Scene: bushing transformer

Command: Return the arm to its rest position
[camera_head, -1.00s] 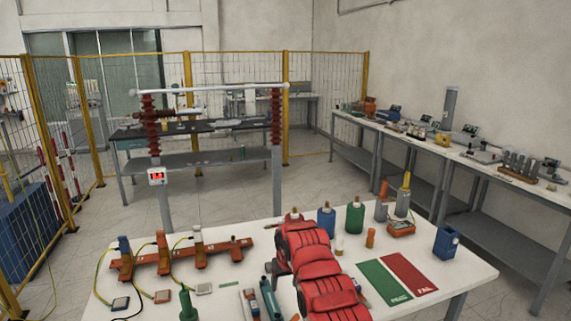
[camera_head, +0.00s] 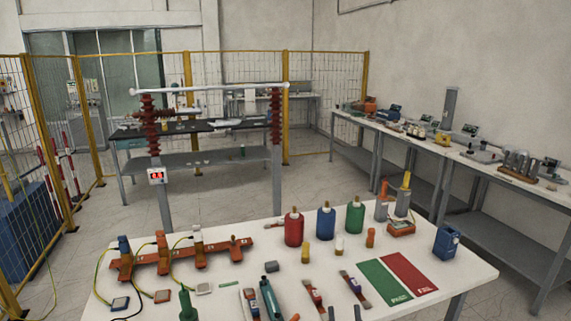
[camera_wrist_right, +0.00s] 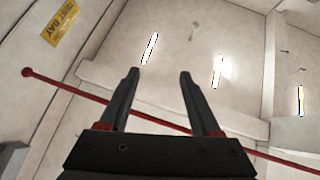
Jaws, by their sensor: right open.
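My right gripper (camera_wrist_right: 159,76) is open and empty in the wrist view. Its two dark fingers stand apart and point up toward the ceiling and wall, with nothing between them. My red arm no longer covers the table. My left gripper is not in view.
A red-insulator frame (camera_head: 151,125) stands behind.

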